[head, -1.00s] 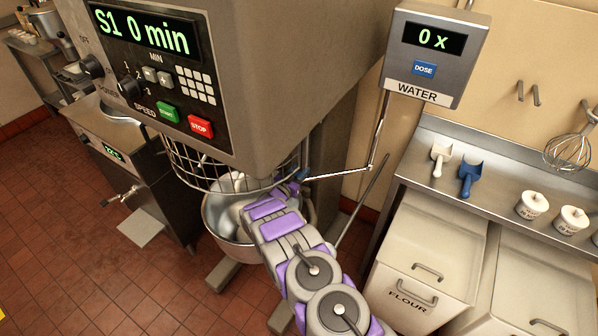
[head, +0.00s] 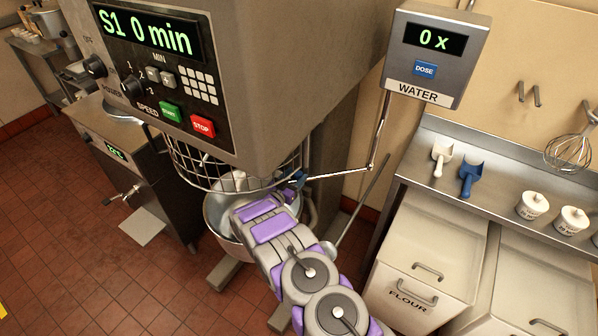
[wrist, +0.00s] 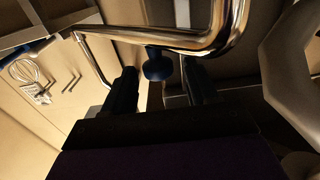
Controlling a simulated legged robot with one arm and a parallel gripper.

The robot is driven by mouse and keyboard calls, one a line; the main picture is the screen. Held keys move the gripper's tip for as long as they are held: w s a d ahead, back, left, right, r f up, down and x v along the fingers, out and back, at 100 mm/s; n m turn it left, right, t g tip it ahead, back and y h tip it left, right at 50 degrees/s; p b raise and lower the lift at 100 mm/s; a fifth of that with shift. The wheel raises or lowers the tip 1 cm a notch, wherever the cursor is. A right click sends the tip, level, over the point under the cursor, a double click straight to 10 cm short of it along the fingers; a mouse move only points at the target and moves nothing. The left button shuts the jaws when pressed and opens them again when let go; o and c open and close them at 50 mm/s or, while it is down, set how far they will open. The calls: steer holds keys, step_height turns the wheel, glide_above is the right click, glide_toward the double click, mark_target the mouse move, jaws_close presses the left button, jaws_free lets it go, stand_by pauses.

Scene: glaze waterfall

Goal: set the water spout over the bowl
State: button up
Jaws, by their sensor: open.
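The water spout (head: 338,174) is a thin chrome pipe that drops from the water box (head: 437,52), bends, and runs left to the mixer's wire guard. A blue knob (head: 298,180) is at its left end, near the right side of the steel bowl (head: 217,212). I cannot tell whether the outlet is over the bowl. In the wrist view the chrome pipe (wrist: 160,37) crosses above my gripper (wrist: 161,88). The blue knob (wrist: 158,64) shows between the two dark, spread fingertips, with gaps on both sides. My arm hides part of the bowl and the gripper in the head view.
The mixer body (head: 290,80) overhangs the bowl, with the wire guard (head: 195,170) above its rim. A flour bin (head: 424,250) and a steel shelf (head: 500,170) with scoops and pots stand at right. Red tiled floor (head: 100,270) is clear at left.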

steer(key=p+v, duration=0.1)
steer(key=v, duration=1.2)
steer(key=shift+a, duration=0.25)
steer(key=shift+s, duration=0.15)
steer(key=shift+c, duration=0.3)
